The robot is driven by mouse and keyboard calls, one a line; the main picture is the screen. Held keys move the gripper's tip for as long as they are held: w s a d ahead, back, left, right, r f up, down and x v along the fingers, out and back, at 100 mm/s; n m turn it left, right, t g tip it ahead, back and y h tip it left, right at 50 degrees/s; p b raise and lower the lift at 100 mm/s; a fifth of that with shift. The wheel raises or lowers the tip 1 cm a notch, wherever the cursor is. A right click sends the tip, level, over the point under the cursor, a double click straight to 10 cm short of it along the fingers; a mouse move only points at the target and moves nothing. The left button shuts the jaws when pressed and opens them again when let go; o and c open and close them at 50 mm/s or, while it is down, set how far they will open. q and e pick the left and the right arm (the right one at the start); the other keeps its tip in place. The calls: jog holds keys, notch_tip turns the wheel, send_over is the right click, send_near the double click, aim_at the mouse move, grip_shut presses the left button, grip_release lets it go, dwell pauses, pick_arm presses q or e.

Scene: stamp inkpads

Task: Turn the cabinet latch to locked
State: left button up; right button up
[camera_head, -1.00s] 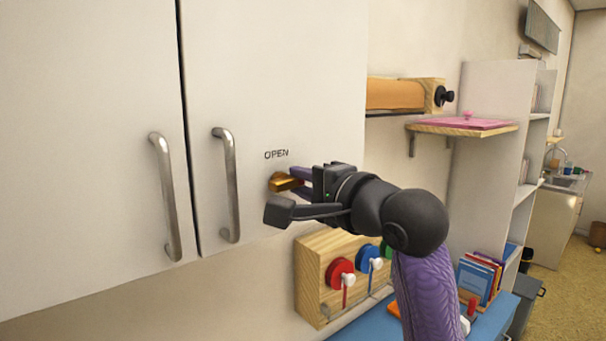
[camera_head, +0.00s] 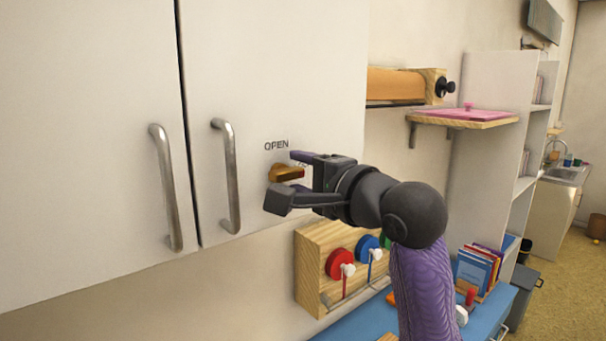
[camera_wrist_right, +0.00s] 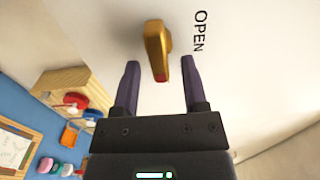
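The brass cabinet latch (camera_head: 284,172) sits on the right white cabinet door (camera_head: 270,60), just below the printed word OPEN (camera_head: 276,145). In the right wrist view the latch (camera_wrist_right: 157,48) is a gold lever with a red tip, lying between my two purple fingers. My right gripper (camera_head: 287,175) is open around the latch, one finger above it and one below, with gaps on both sides in the wrist view (camera_wrist_right: 160,80). More lettering beside the latch is mostly hidden by the gripper. My left gripper is not in view.
Two metal handles (camera_head: 228,178) stand out from the doors left of the latch. Below is a wooden board with coloured reels (camera_head: 318,265) above a blue counter. A small shelf (camera_head: 465,118) and an orange roll (camera_head: 395,88) are on the wall to the right.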

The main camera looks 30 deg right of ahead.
jog(key=s+b, duration=0.3)
jog(key=s, duration=0.7)
jog(key=shift+d, duration=0.4)
